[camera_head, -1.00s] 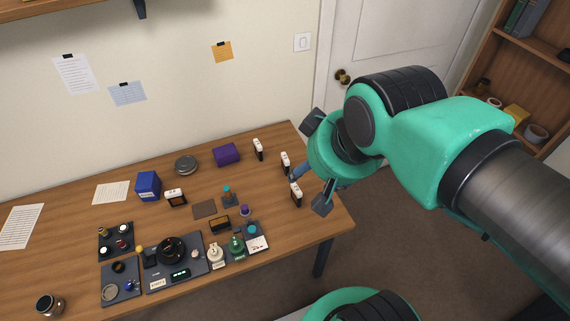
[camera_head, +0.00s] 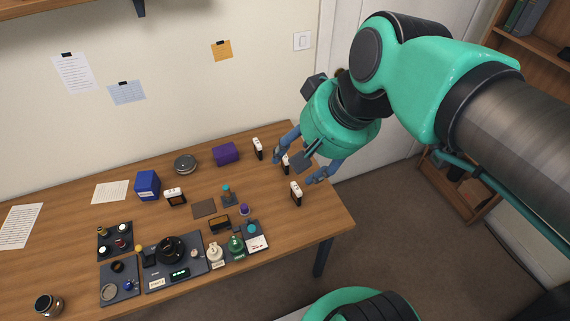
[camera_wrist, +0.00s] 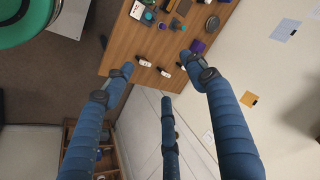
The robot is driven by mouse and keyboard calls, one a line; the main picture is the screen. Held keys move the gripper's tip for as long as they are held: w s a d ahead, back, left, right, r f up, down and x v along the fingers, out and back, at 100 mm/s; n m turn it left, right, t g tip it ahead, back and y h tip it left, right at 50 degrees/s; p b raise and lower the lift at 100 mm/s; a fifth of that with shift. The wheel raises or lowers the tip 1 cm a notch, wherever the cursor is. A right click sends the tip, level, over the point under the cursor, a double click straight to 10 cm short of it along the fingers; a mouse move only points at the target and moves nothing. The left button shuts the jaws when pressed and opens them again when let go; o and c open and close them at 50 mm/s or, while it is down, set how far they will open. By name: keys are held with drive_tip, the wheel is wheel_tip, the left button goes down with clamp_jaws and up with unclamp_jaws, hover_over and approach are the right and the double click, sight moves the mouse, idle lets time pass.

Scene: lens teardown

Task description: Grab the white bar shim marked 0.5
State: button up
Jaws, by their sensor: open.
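Three upright white bar shims with dark sides stand near the table's right end: a back one (camera_head: 258,148), a middle one (camera_head: 285,163) partly behind my fingers, and a front one (camera_head: 296,193). A similar white-topped piece (camera_head: 175,197) stands further left. The markings are too small to read, so I cannot tell which is 0.5. My gripper (camera_head: 297,168) is open and empty, its blue fingers spread around and above the middle shim. In the wrist view, my gripper (camera_wrist: 155,70) has two white shims, one (camera_wrist: 144,63) and another (camera_wrist: 163,72), beyond its fingertips.
A purple block (camera_head: 226,153), a round grey tin (camera_head: 186,163) and a blue box (camera_head: 147,186) stand to the left. Dark trays with lens parts (camera_head: 192,266) fill the table's front. The table's right edge (camera_head: 340,205) is close to the shims.

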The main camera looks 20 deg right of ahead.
drive_tip(key=w+f+m+t+y+b, duration=0.1)
drive_tip(key=w+m+t+y+b, duration=0.15)
drive_tip(key=w+m+y, duration=0.7)
drive_tip(key=w+d+r+m+t+h+b, duration=0.15)
drive_tip(key=w+d+m+t, duration=0.25)
drive_tip(key=w+d+m, duration=0.4)
drive_tip(key=w+d+r+m+t+h, duration=0.25)
drive_tip(key=w+d+m+t, duration=0.2)
drive_tip(key=d+m, duration=0.5)
drive_tip(key=m, duration=0.1)
approach(288, 166)
drive_tip(key=s, duration=0.2)
drive_tip(key=s+r+h, duration=0.1)
drive_tip(key=shift+d+r+g, duration=0.1)
drive_tip(key=shift+d+g, duration=0.2)
drive_tip(key=shift+g, duration=0.1)
drive_tip(key=b+x, duration=0.1)
drive_tip(key=x, duration=0.6)
drive_tip(key=shift+w+a, duration=0.1)
drive_tip(key=shift+w, duration=0.1)
drive_tip(key=shift+w+a, duration=0.15)
drive_tip(key=shift+w, duration=0.4)
